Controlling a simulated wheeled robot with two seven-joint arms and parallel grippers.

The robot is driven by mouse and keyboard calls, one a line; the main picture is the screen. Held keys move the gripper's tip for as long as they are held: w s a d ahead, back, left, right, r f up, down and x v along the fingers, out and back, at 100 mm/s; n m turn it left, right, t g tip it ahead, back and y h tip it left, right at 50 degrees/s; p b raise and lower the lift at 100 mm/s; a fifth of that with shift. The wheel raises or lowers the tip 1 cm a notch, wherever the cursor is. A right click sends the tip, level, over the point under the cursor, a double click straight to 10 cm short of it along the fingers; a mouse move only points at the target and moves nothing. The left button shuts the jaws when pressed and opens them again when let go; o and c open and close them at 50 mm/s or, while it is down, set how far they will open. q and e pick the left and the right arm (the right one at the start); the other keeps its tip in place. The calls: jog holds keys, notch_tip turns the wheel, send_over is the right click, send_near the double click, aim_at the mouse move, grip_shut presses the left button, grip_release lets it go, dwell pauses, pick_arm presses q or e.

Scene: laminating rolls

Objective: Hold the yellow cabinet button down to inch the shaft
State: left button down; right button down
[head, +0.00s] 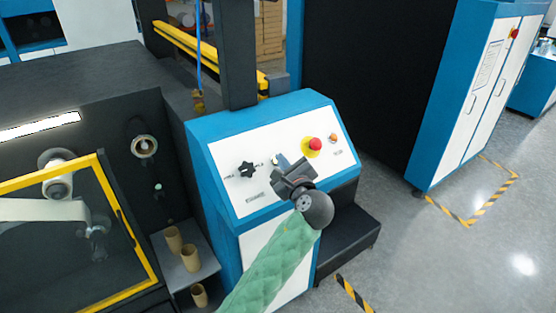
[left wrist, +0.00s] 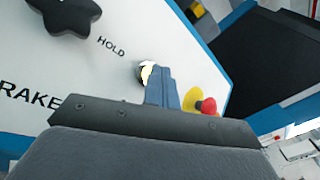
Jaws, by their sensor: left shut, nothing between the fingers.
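The cabinet's sloped white control panel (head: 228,160) shows in the head view. In the head view the gripper mostly hides this button. My right gripper is not in view.
A red mushroom button on a yellow base (head: 315,145) is right of my gripper, with a small orange button (head: 333,138) beyond it. A black star knob (head: 246,170) is to the left. A yellow-framed guard (head: 128,225) and cardboard cores (head: 190,258) stand left of the cabinet.

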pick_arm(q)
jog(key=shift+s+d+r+p, duration=0.4)
jog(key=shift+r+p, duration=0.2)
jog(key=shift+p, duration=0.2)
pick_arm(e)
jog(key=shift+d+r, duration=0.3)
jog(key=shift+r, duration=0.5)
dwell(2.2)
